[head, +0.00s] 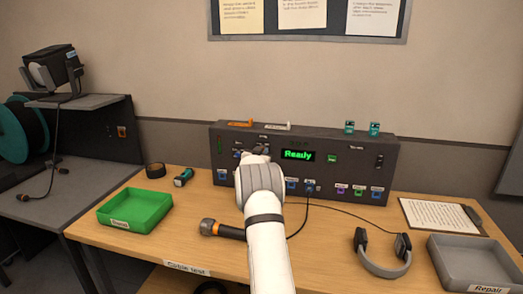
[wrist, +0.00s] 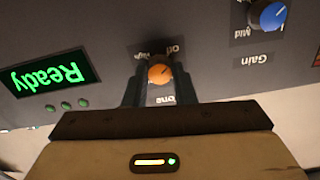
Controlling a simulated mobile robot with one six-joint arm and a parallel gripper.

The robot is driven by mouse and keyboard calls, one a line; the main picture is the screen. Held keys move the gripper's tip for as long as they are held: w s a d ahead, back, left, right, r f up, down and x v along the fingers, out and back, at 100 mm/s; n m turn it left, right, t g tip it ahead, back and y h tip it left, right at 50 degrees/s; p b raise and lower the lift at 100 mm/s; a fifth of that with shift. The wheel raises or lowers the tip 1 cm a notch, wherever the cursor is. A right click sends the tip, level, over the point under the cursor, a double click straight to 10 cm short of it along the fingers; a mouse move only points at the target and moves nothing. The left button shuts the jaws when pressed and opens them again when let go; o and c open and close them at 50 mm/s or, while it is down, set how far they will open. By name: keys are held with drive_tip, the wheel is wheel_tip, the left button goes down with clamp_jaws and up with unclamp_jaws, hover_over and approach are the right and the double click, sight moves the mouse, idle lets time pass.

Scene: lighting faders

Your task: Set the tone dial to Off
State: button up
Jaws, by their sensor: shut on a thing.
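The tone dial (wrist: 160,74) is a small orange knob on the dark console panel, seen upside down in the wrist view. Its label is partly covered and reads "one"; "Off" and "High" marks show just beyond the knob. A dark pointer line shows on the knob, but I cannot tell surely which mark it meets. My gripper (wrist: 160,88) is shut on the tone dial, one finger on each side. In the head view my gripper (head: 259,151) is at the panel's left part, and my arm hides the dial.
The console (head: 345,155) has a lit green "Ready" display (head: 298,155). A blue Gain dial (wrist: 268,15) sits apart from the fingers. A microphone (head: 222,229), green tray (head: 135,209), headphones (head: 383,254) and grey tray (head: 475,240) lie on the desk.

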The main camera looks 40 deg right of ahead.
drive_tip(key=shift+r+n, duration=0.1)
drive_tip(key=shift+n, duration=0.5)
drive_tip(key=o, duration=1)
drive_tip(key=b+v, duration=0.1)
drive_tip(key=v, duration=0.6)
drive_tip(key=shift+s+a, duration=0.15)
drive_tip(key=shift+a, duration=0.2)
